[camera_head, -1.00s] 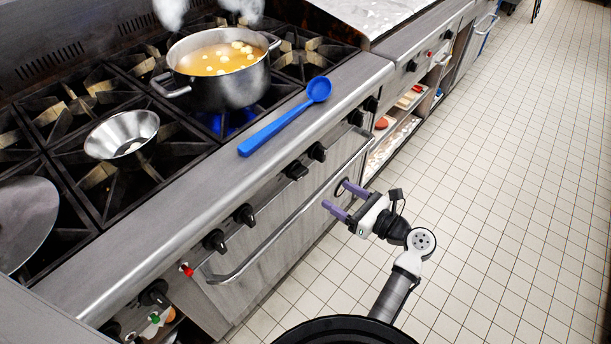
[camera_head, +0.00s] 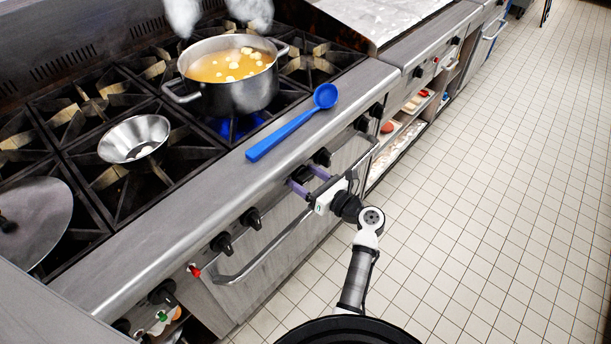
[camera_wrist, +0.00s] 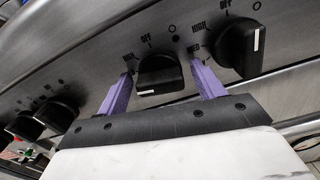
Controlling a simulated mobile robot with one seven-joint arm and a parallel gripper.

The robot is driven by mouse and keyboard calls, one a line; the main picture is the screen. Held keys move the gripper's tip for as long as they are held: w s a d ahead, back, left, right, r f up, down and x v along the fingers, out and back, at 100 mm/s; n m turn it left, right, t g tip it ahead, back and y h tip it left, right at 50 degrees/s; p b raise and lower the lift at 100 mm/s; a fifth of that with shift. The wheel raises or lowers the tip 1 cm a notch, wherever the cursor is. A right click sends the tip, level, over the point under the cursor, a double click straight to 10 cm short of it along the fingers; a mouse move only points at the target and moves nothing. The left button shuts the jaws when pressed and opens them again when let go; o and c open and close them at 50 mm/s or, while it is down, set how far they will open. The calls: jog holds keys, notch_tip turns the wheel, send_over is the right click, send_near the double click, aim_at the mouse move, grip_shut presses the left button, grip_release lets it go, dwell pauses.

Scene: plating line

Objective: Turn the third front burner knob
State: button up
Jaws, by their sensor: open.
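A row of black burner knobs runs along the steel front panel of the stove. In the wrist view one knob (camera_wrist: 160,72) stands between the two purple fingers of my gripper (camera_wrist: 162,70). A finger is on each side of it, with small gaps visible. Another knob (camera_wrist: 240,45) is close to the right finger, and two knobs (camera_wrist: 57,112) sit farther left.
An oven handle bar (camera_head: 285,238) runs just below the knobs. A blue spoon (camera_head: 292,125) lies on the stove's front ledge. A pot of soup (camera_head: 235,92) stands over a lit blue flame. A metal bowl (camera_head: 134,139) sits on another burner. The tiled floor (camera_head: 470,200) is clear.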

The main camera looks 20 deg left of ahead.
jog(key=shift+a, duration=0.15)
jog(key=shift+c, duration=0.3)
jog(key=c, duration=0.9)
jog(key=shift+o, duration=0.2)
jog(key=n, duration=0.3)
jog(key=shift+n+b, duration=0.3)
jog(key=shift+b, duration=0.05)
jog(key=shift+n+b, duration=0.6)
jog(key=shift+n, duration=1.1)
